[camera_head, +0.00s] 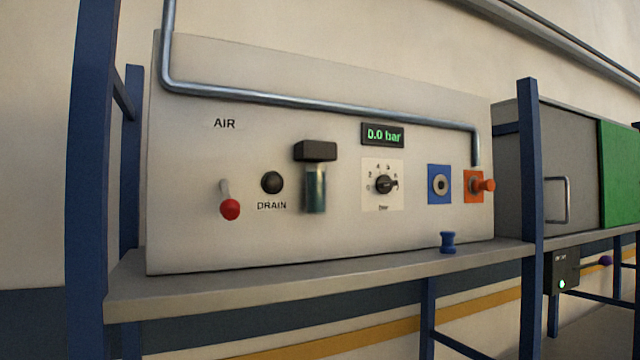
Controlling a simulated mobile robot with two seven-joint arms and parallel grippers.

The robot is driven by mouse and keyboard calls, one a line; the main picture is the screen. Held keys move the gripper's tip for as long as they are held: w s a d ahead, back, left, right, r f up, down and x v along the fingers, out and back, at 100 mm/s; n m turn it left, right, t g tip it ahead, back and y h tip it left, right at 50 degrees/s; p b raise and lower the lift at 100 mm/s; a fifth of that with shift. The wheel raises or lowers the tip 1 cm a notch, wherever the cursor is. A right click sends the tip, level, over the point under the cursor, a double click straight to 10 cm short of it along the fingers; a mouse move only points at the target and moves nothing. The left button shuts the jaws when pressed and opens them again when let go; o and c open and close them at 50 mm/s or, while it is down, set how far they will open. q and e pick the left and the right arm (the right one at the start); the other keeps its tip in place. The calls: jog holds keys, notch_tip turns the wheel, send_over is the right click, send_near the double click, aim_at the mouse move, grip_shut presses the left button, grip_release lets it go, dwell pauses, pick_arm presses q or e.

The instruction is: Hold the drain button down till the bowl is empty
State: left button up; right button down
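The black round drain button (272,182) sits on the pale panel (330,235), above the word DRAIN. Just right of it is the bowl (316,188), a clear greenish cylinder under a black block. It seems to hold some dark bluish liquid, but the level is hard to read. Neither of my grippers is in view, and nothing touches the button.
A red-knobbed lever (230,208) hangs left of the button. A display (383,135) reads 0.0 bar above a black dial (384,184). A blue spool-shaped piece (447,242) stands on the grey shelf (300,285). Blue posts (88,180) frame the shelf.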

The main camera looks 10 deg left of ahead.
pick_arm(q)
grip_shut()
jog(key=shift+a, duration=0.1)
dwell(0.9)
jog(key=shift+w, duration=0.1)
